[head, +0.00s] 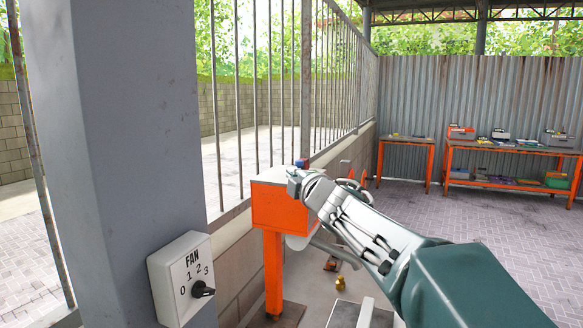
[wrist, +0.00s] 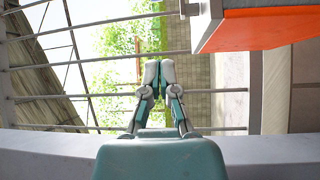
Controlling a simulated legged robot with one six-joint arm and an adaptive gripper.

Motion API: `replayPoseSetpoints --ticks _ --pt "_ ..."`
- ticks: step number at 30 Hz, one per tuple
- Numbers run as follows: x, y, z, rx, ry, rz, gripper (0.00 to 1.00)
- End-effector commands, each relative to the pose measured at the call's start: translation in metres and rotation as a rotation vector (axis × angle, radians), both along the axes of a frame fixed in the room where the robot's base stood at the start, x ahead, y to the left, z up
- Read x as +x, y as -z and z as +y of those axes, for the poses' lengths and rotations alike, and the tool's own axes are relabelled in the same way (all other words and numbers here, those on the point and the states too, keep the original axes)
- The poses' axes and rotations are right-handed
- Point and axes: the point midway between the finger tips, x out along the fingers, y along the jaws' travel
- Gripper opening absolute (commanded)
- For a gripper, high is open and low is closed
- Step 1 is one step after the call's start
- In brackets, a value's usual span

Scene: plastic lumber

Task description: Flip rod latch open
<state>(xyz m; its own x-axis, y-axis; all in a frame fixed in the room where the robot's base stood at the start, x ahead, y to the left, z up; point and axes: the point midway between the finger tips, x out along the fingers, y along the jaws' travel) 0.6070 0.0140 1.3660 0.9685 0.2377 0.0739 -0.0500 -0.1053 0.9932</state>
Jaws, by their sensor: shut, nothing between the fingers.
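My gripper (wrist: 152,72) is shut and empty in the wrist view, its two fingertips together in front of the fence bars. In the head view my arm reaches from the lower right to an orange box (head: 268,205) on an orange post, and covers part of it. The fingers are hard to make out there. The box also shows at the upper right of the wrist view (wrist: 262,28), apart from the fingers. A small grey metal piece (wrist: 188,8) sits by its left edge, possibly part of the latch. I cannot clearly make out the rod latch.
A grey pillar (head: 115,150) with a white FAN switch box (head: 182,278) stands at the left. A barred fence (head: 290,80) on a low wall runs behind the orange box. Orange workbenches (head: 510,150) stand far right. Paved floor (head: 480,215) is clear before them.

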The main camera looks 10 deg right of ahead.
Motion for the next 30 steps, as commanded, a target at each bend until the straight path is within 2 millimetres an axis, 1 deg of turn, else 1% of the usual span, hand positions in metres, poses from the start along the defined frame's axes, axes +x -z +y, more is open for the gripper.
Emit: replayPoseSetpoints --ticks 5,12,21,24,30 --pt "0.022 0.0 0.006 0.001 -0.001 0.002 0.0" --pt "0.06 -0.003 0.015 0.0 0.0 0.002 0.0" --pt "0.095 -0.006 0.024 0.002 0.0 0.001 0.0" --pt "0.087 -0.007 0.009 0.0 0.004 -0.001 0.0" --pt "0.079 -0.003 -0.009 0.002 0.003 0.001 0.0"
